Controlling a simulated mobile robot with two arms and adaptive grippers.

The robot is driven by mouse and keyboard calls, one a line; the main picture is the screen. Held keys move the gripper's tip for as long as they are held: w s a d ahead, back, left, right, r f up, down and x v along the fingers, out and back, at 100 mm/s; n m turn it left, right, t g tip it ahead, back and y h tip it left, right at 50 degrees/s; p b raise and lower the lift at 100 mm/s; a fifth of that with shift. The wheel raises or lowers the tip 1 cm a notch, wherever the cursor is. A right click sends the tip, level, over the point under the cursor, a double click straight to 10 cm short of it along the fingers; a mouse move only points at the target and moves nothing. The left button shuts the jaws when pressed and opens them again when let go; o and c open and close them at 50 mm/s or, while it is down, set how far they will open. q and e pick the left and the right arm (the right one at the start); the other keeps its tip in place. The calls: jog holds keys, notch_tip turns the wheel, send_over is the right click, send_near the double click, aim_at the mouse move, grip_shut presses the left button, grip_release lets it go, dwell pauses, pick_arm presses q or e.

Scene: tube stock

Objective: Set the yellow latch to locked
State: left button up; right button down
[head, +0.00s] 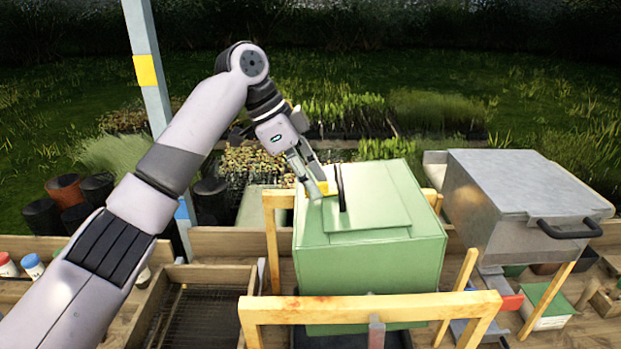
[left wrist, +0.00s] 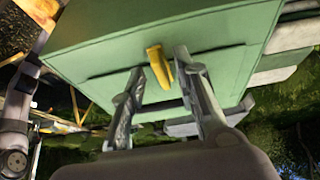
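The yellow latch (head: 328,187) is on the top of a green box (head: 370,262), next to a thin black upright piece (head: 341,188). In the left wrist view the latch (left wrist: 159,66) is a short yellow bar, slightly tilted, on the green panel (left wrist: 95,82). My left gripper (head: 314,180) reaches the latch from the upper left. In the left wrist view its two fingers are apart, one on each side of the latch. I cannot tell whether either finger touches it. My right gripper is not in view.
The green box sits in a wooden frame (head: 370,307). A grey metal box (head: 510,185) with a black handle stands to its right. A wooden tray with a dark mesh (head: 200,318) is to its left. Dark pots (head: 68,192) and plants lie behind.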

pick_arm(q)
jog(key=v, duration=1.2)
jog(key=shift+w+f, duration=0.1)
